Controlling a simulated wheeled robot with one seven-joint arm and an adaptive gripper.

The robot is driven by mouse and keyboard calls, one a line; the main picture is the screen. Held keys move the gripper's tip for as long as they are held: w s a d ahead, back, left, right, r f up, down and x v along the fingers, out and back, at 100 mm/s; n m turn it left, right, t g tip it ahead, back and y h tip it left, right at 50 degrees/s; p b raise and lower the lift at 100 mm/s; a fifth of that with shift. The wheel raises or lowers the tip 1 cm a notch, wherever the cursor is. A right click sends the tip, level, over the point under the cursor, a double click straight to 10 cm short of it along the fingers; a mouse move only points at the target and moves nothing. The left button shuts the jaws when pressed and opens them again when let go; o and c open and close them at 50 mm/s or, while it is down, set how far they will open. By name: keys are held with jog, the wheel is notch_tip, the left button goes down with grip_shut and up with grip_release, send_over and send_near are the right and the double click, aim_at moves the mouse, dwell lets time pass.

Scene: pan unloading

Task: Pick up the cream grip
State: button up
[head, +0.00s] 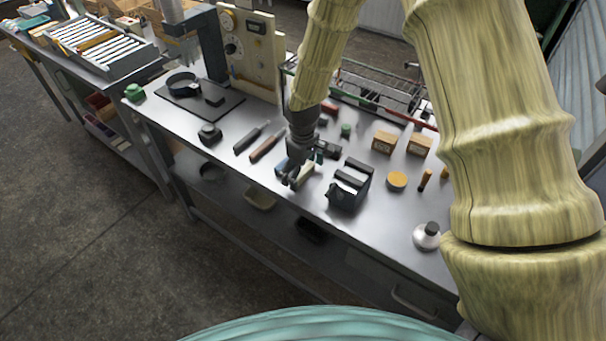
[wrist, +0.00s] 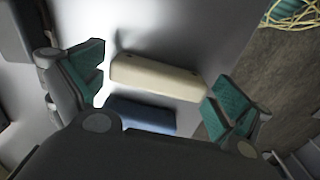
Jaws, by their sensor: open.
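The cream grip (wrist: 155,77) is a small rounded bar lying on the grey workbench, seen between my open fingers in the wrist view. In the head view a little of the cream grip (head: 308,171) shows beside my gripper (head: 294,177), which hangs low over the bench near its front edge. My gripper's green-padded fingers stand apart, one off each end of the cream grip, with gaps visible. A blue grip (wrist: 142,116) lies parallel to it, nearer my palm and partly hidden by it. Whether the fingers are down at bench height I cannot tell.
A dark block-shaped holder (head: 350,186) stands just right of my gripper. Two long-handled tools, including a brown one (head: 267,145), lie to the left. Cardboard boxes (head: 385,141) and a yellow round lid (head: 396,180) are to the right. The bench's front edge is close.

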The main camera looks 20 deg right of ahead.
jog(key=c, duration=0.8)
jog(key=shift+r, duration=0.1)
